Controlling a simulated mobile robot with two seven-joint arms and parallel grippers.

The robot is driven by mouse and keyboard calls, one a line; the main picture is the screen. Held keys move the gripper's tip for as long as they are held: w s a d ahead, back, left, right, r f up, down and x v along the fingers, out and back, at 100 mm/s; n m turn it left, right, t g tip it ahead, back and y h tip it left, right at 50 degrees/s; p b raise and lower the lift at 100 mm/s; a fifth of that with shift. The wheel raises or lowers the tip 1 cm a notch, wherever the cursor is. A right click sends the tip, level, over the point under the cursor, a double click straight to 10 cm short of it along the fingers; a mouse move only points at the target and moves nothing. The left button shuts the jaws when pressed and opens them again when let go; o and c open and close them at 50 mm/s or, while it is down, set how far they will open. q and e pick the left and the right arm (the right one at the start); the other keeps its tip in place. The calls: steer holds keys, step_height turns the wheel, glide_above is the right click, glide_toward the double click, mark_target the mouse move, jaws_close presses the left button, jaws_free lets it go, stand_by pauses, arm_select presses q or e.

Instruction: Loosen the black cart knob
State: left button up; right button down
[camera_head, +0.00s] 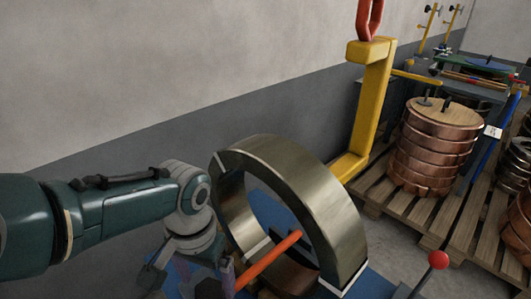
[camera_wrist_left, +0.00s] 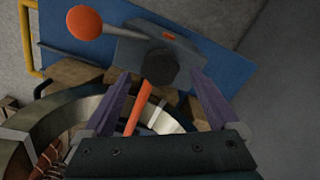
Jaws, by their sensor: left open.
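The black knob (camera_wrist_left: 160,68) shows in the left wrist view on a grey block of the blue cart (camera_wrist_left: 220,62). In the head view a dark knob (camera_head: 209,289) shows at the bottom edge, partly cut off, and looks like the same one. My left gripper (camera_wrist_left: 158,88) is open, its two purple-grey fingers spread to either side of the knob in the picture. I cannot tell how far the tips are from it, and no contact shows. In the head view the left gripper (camera_head: 190,274) is low beside the metal ring. My right gripper is not in view.
A large metal ring (camera_head: 345,235) stands upright on the cart, with an orange bar (camera_head: 268,262) beside it. A red ball lever (camera_head: 438,259) sticks up at right. A yellow hook frame (camera_head: 370,100) stands behind. Copper coils (camera_head: 428,160) sit on a pallet (camera_head: 375,190).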

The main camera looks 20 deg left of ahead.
mark_target(209, 289)
arm_select(q)
step_height(209, 289, up, 5)
steer(key=p, duration=0.3)
steer(key=shift+r, duration=0.2)
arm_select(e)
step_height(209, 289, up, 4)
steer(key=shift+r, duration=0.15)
